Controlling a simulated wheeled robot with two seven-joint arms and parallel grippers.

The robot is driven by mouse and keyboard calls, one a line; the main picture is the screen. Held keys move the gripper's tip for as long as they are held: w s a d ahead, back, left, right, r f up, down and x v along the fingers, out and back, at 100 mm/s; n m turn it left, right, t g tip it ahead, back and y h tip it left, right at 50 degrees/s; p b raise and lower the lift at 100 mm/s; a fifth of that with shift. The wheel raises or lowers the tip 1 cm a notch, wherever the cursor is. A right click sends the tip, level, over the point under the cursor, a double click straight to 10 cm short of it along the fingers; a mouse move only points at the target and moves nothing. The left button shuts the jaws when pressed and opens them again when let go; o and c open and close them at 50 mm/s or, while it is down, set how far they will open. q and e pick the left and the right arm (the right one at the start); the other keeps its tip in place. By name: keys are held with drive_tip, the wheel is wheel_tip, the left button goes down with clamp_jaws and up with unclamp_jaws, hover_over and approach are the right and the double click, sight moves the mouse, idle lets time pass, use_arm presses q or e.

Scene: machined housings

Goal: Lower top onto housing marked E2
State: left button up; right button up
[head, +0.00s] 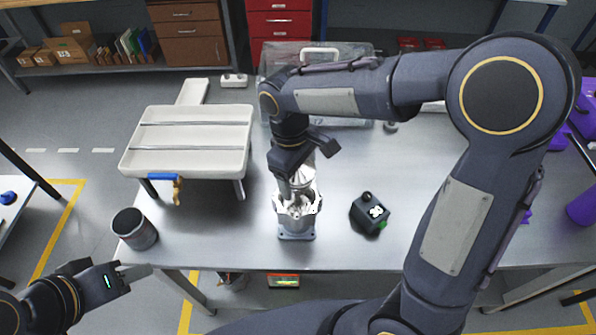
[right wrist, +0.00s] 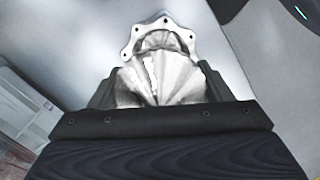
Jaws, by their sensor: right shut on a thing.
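My right gripper (head: 298,186) comes down from above and is shut on a metallic, funnel-shaped top, which fills the middle of the right wrist view (right wrist: 165,75). The top's scalloped flange with bolt holes shows beyond the fingers there. In the head view, a grey metal housing (head: 296,222) with a square foot stands upright on the table directly below the gripper. The pale flange is at the housing's mouth; I cannot tell whether they touch. No E2 mark is readable. My left gripper (head: 137,274) is empty, off the table's front left, and looks open.
A white ribbed stand (head: 190,140) is on the left of the table (head: 235,240), with a dark cup (head: 134,229) in front. A small black device (head: 370,213) stands right of the housing. A clear case (head: 275,62) lies behind. Purple items (head: 582,205) are at far right.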

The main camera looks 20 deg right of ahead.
drive_tip(key=shift+f+b, duration=2.05)
drive_tip(key=shift+f, duration=1.05)
drive_tip(key=shift+s+d+f+b, duration=0.2)
drive_tip(key=shift+s+f+b, duration=0.3)
drive_tip(key=shift+f, duration=0.3)
drive_tip(key=o, duration=1.2)
drive_tip(key=shift+w+d+f, duration=0.1)
drive_tip(key=shift+f, duration=0.05)
drive_tip(key=shift+w+r, duration=0.15)
drive_tip(key=shift+r, duration=0.3)
drive_tip(key=r, duration=0.3)
drive_tip(key=w+r, duration=0.1)
drive_tip(key=shift+w+a+r+b, duration=0.1)
drive_tip(key=shift+a+r+b, duration=0.2)
drive_tip(key=shift+a+b, duration=0.1)
drive_tip(key=shift+t, duration=0.3)
wheel_tip(320, 180, up, 5)
drive_tip(key=shift+f, duration=0.1)
